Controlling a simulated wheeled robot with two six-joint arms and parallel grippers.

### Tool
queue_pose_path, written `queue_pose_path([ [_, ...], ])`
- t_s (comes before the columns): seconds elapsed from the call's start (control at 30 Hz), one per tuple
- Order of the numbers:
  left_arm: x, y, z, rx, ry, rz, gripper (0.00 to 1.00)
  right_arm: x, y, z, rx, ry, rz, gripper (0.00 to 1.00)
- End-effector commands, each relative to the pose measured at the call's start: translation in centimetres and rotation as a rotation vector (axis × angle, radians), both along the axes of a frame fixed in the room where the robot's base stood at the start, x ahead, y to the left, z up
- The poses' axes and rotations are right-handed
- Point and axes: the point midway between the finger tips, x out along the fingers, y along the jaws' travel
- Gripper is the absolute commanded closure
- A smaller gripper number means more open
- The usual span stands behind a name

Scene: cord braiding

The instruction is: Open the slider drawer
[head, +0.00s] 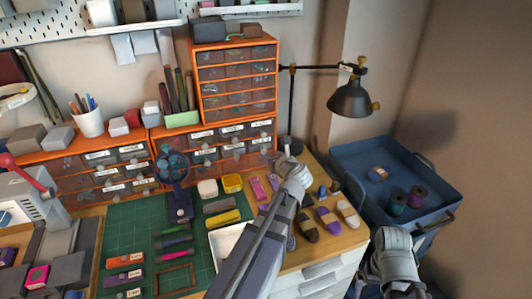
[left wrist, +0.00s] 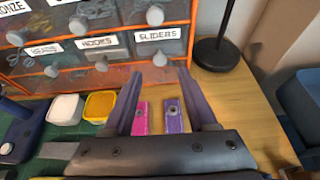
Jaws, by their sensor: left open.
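The slider drawer (left wrist: 174,44) is in the bottom row of the orange-framed cabinet, at the right end, with a white SLIDERS label and a round grey knob (left wrist: 160,58). Its front looks flush with its neighbours. My left gripper (left wrist: 159,75) is open and empty, its two dark fingers pointing at the drawer. The knob appears between the fingertips; I cannot tell whether it is within their reach. In the head view my left gripper (head: 288,153) is at the cabinet's lower right corner. My right gripper (head: 393,258) is low at the right; its fingers are unclear.
Pink and purple pieces (left wrist: 174,116) lie below the left gripper. A black lamp base (left wrist: 216,54) stands close to the drawer's right. White and yellow containers (left wrist: 100,104) sit to the left. A blue tray (head: 350,165) with spools is at the right.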

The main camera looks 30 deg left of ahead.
Motion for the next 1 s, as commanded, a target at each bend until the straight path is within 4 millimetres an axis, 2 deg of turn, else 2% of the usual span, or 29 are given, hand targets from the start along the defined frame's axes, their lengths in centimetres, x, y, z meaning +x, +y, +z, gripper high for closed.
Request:
queue_pose_path([
  [0.43,3.9,4.4,-2.7,-0.002,0.000,0.002,0.42,0.0,0.0,-2.6,0.000,0.000,0.000,0.00],
  [0.77,4.2,4.9,-2.7,-0.002,0.000,0.002,0.42,0.0,0.0,-2.7,0.000,0.000,0.000,0.00],
  [1.0,4.2,4.9,-2.7,-0.002,0.000,0.002,0.68,0.0,0.0,-2.7,0.000,0.000,0.000,0.00],
])
